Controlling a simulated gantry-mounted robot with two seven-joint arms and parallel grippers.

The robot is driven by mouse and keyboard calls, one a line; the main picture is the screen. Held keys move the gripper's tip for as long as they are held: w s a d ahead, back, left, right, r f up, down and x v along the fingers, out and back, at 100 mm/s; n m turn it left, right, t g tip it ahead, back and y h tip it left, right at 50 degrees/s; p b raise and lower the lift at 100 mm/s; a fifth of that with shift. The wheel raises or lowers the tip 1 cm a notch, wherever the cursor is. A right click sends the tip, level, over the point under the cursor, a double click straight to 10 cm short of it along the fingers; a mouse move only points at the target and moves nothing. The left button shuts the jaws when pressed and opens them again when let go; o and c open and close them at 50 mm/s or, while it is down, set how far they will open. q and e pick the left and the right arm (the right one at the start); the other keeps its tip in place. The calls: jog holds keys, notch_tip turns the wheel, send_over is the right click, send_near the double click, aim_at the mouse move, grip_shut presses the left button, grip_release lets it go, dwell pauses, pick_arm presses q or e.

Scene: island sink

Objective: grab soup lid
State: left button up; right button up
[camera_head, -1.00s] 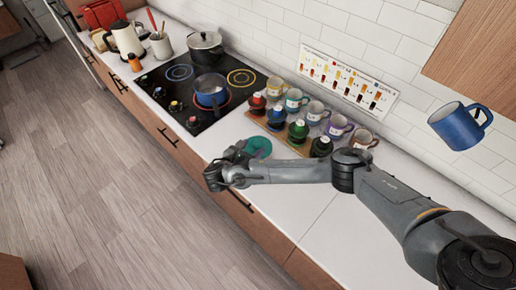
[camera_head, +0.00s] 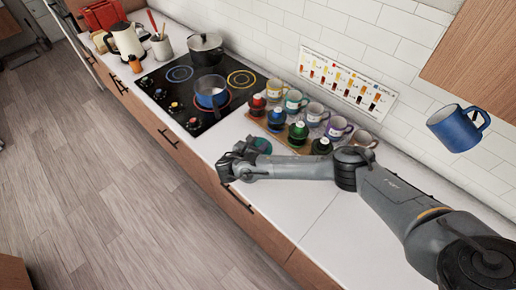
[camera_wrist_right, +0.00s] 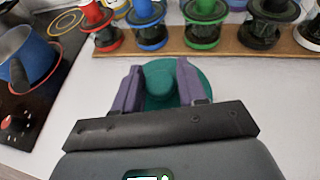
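The soup lid, a teal round disc with a raised knob, lies flat on the white counter; it shows in the head view (camera_head: 263,145) and the wrist view (camera_wrist_right: 160,78). My right gripper (camera_wrist_right: 160,85) is open, with its two purple-grey fingers on either side of the knob. Whether they touch the knob cannot be told. In the head view the right gripper (camera_head: 240,163) hides part of the lid. A blue pot (camera_head: 211,92) stands on the black cooktop and also shows in the wrist view (camera_wrist_right: 30,55). My left gripper is out of view.
A wooden rack (camera_wrist_right: 215,47) with several colored capsule-like items and mugs stands just behind the lid. The cooktop (camera_head: 190,85) is to the left, with a dark lidded pot (camera_head: 205,48) at the back. A blue mug (camera_head: 456,127) hangs at the right. The front counter is clear.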

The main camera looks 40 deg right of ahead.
jog(key=c, duration=0.6)
jog(key=shift+o, duration=0.2)
